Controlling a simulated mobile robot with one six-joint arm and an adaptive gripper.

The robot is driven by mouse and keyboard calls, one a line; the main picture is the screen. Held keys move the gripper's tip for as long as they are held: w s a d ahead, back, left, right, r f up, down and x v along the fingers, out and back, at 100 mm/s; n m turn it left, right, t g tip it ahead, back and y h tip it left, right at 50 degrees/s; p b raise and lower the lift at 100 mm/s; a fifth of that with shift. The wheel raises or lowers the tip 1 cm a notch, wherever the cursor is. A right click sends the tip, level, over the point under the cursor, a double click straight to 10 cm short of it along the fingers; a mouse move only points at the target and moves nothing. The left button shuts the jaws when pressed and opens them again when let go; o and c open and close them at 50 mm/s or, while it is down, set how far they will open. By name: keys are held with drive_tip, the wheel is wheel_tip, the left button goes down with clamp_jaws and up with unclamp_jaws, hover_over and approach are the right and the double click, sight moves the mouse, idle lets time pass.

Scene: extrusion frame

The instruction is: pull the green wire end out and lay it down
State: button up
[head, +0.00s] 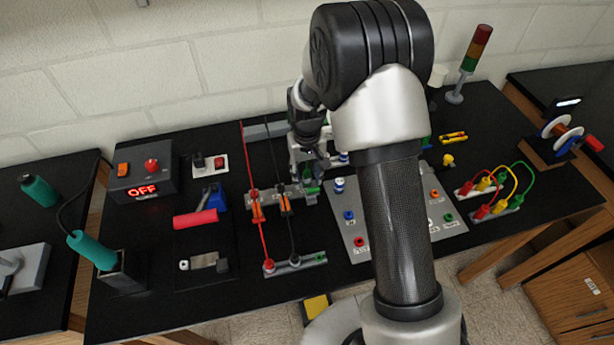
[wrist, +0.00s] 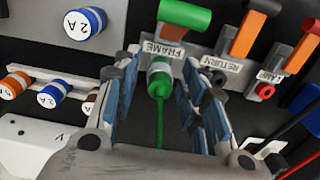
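The green wire end (wrist: 159,76) sits at the terminal labelled FRAME in the wrist view, with its green wire (wrist: 159,122) running down between my fingers. A green lever (wrist: 185,14) stands above that terminal. My gripper (wrist: 160,68) is open, one finger on each side of the green wire end, with a visible gap to both blue pads. In the head view my gripper (head: 312,160) is low over the terminal block (head: 277,197), partly hidden by my arm. I cannot clearly make out the green wire end there.
Orange levers (wrist: 246,36) for RETURN and the neighbouring terminal stand close to the right. Red and black wires (head: 249,160) run upright to the left. Capped parts (wrist: 86,22) lie left in the wrist view. A grey panel with sockets (head: 447,236) lies right; bare black bench (head: 150,215) shows left.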

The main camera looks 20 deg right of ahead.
sight(307, 172)
drive_tip(key=shift+c, duration=0.5)
clamp_jaws()
idle(0.3)
drive_tip(key=shift+r, duration=0.2)
drive_tip(key=shift+r+p, duration=2.15)
drive_tip(key=shift+r, duration=0.7)
